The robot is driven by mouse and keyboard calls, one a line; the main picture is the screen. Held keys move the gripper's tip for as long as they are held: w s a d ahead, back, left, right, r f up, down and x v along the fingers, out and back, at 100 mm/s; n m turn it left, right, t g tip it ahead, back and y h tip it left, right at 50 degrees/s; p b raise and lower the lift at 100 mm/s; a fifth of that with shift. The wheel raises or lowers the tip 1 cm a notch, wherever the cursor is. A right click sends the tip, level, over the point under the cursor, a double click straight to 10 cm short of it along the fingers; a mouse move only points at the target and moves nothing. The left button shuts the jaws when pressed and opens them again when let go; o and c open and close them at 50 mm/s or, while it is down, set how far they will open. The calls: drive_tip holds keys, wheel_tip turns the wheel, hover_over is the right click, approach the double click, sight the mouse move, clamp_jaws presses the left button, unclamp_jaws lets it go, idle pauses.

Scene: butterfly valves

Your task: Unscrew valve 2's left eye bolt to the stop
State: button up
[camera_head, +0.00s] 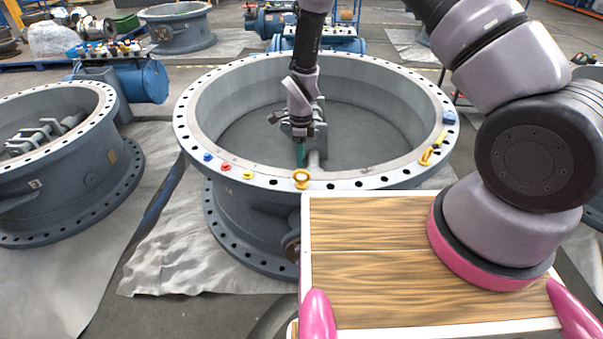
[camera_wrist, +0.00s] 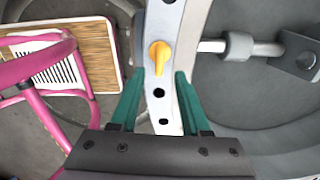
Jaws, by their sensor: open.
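The large grey valve (camera_head: 225,125) in the middle has a pale, drilled top flange. A yellow eye bolt (camera_head: 301,178) stands on its front rim. In the wrist view this eye bolt (camera_wrist: 158,57) is seen from above, just beyond the fingertips and roughly centred between them. My gripper (camera_head: 301,158) points down above the inner edge of the front rim, near the eye bolt. In the wrist view its green fingers (camera_wrist: 160,74) are apart with nothing between them. The bolt's thread is hidden. A second yellow eye bolt (camera_head: 426,157) is on the right rim.
Small blue (camera_head: 208,157), red (camera_head: 226,167) and yellow (camera_head: 247,175) pieces lie on the front-left rim. A blue piece (camera_head: 449,117) sits at the right. Another grey valve (camera_head: 50,180) stands at left. Inside the valve are a shaft (camera_wrist: 265,48) and bracket (camera_wrist: 300,55).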

sight(301, 183)
wheel_tip(301, 183, down, 8)
drive_tip(key=shift+f, duration=0.1)
idle(0.4)
clamp_jaws()
